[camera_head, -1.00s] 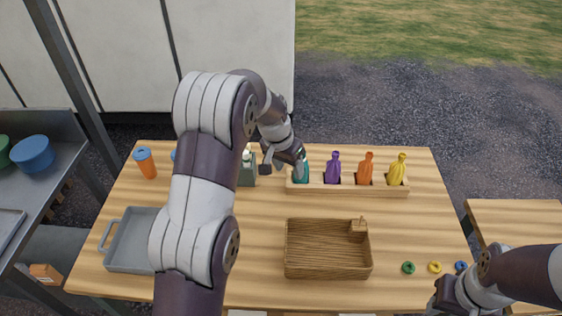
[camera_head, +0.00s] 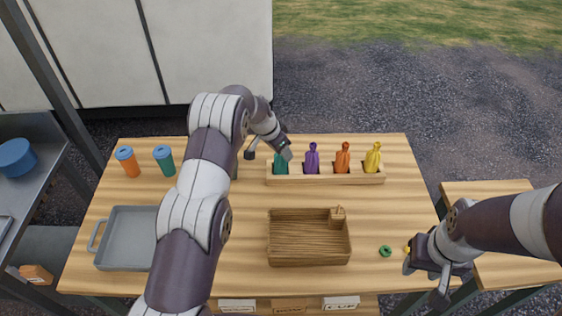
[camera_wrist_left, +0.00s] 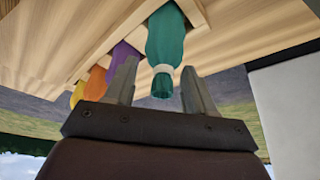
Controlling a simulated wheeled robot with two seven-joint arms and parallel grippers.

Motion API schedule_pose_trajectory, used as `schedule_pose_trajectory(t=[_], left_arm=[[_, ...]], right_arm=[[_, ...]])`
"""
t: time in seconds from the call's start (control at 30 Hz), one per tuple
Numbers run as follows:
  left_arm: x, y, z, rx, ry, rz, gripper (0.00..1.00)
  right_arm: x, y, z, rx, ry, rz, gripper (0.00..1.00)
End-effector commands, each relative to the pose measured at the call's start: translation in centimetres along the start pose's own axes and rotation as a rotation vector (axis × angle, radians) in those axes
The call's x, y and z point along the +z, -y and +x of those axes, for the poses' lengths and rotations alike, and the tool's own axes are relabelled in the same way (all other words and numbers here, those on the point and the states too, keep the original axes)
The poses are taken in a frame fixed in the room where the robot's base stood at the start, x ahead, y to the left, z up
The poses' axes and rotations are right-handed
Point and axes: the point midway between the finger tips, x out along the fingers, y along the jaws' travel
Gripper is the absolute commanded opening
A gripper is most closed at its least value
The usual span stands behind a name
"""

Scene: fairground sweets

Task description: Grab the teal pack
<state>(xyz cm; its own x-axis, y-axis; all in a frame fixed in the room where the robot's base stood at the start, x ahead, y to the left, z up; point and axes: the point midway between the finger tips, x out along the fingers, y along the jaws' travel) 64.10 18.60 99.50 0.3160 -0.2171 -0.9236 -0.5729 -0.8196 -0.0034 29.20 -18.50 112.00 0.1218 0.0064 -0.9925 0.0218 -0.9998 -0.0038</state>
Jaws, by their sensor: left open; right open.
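The teal pack (camera_head: 280,168) stands in the leftmost slot of a wooden rack (camera_head: 325,180) at the back of the table. The left gripper (camera_head: 268,155) is open at the pack's upper end in the head view and partly hides it. In the left wrist view, the narrow tied end of the teal pack (camera_wrist_left: 163,80) shows between the two open fingers (camera_wrist_left: 158,88), apart from both. How deep it sits between them I cannot tell. The right gripper (camera_head: 424,283) is open and empty over the table's front right edge.
Purple (camera_head: 312,158), orange (camera_head: 342,158) and yellow (camera_head: 373,158) packs stand in the same rack. A brown basket (camera_head: 308,262) is at the front middle, a grey tray (camera_head: 128,262) at the left. An orange cup (camera_head: 127,161) and a teal cup (camera_head: 164,159) stand at the back left.

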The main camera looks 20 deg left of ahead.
Motion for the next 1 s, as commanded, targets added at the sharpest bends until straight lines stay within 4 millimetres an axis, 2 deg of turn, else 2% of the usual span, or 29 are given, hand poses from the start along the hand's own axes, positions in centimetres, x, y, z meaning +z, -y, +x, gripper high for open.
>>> schedule_pose_trajectory(t=[0.23, 0.4, 0.8, 1.0], left_arm=[[0.1, 0.0, 0.5, -0.001, 0.0, 0.0, 0.54], [0.1, 0.0, 0.5, -0.001, 0.0, -0.001, 0.0], [-0.1, 0.1, 0.2, -0.002, -0.002, 0.0, 0.0], [-0.9, 0.1, -1.7, -0.003, -0.005, 0.002, 0.0]], right_arm=[[0.0, 0.0, 0.0, 0.0, 0.001, 0.0, 0.43], [0.0, 0.0, 0.0, 0.0, 0.001, 0.0, 0.43], [0.0, 0.0, 0.1, 0.0, 0.001, 0.0, 0.43], [0.2, 0.0, 1.4, 0.0, 0.001, 0.0, 0.43]])
